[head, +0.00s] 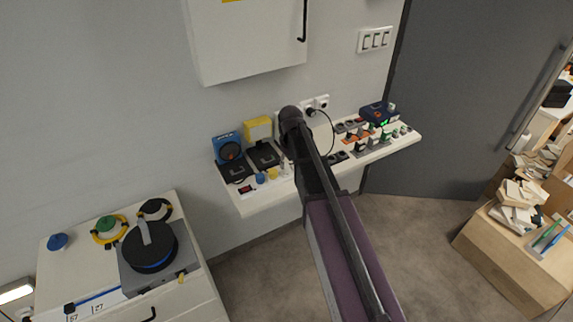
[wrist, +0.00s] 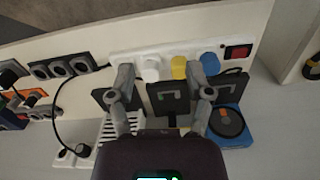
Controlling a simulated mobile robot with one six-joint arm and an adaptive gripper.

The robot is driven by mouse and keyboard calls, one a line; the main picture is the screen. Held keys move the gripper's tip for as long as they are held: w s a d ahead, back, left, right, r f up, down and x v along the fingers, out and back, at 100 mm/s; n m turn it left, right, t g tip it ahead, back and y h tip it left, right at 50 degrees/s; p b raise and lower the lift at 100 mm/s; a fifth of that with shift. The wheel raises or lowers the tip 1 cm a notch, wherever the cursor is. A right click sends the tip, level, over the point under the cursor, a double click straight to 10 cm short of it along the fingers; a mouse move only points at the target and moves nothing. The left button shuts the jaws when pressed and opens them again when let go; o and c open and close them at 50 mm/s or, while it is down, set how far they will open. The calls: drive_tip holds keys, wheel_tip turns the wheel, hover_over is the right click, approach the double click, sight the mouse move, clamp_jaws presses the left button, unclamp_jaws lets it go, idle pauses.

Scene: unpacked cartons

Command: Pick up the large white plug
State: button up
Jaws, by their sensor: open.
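A white plug (wrist: 150,72) sits on a white power strip (wrist: 128,57), at the left of a yellow plug (wrist: 179,67) and a blue plug (wrist: 209,63) in the wrist view. In the head view it is hard to make out beside the yellow plug (head: 272,174), close to my arm. My gripper (wrist: 165,88) is open and empty in the wrist view. Its fingers appear on either side of the white and yellow plugs, nearer the camera; I cannot tell the height gap. In the head view my arm hides the gripper.
The strip lies on a narrow white wall shelf (head: 250,206). Black boxes (wrist: 168,97) and a blue device (head: 229,147) stand behind it. A black cable (wrist: 58,125) runs from the wall socket (head: 321,102). Several sockets and small plugs fill the shelf's right end in the head view.

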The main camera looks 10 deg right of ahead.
drive_tip(key=w+r+n+p, duration=0.1)
drive_tip(key=w+r, duration=0.1)
drive_tip(key=w, duration=0.7)
drive_tip(key=shift+w+r+p, duration=0.35)
drive_tip(key=shift+p, duration=0.05)
drive_tip(key=shift+a+f, duration=0.1)
drive_tip(key=b, duration=0.9)
hover_over(285, 170)
drive_tip(key=w, duration=0.2)
wheel_tip(285, 170, down, 8)
drive_tip(key=shift+f, duration=0.2)
drive_tip(key=shift+f, duration=0.2)
drive_tip(key=f+b, duration=0.5)
drive_tip(key=shift+s+d, duration=0.1)
drive_tip(key=shift+d, duration=0.15)
drive_tip(key=shift+r, duration=0.1)
clamp_jaws()
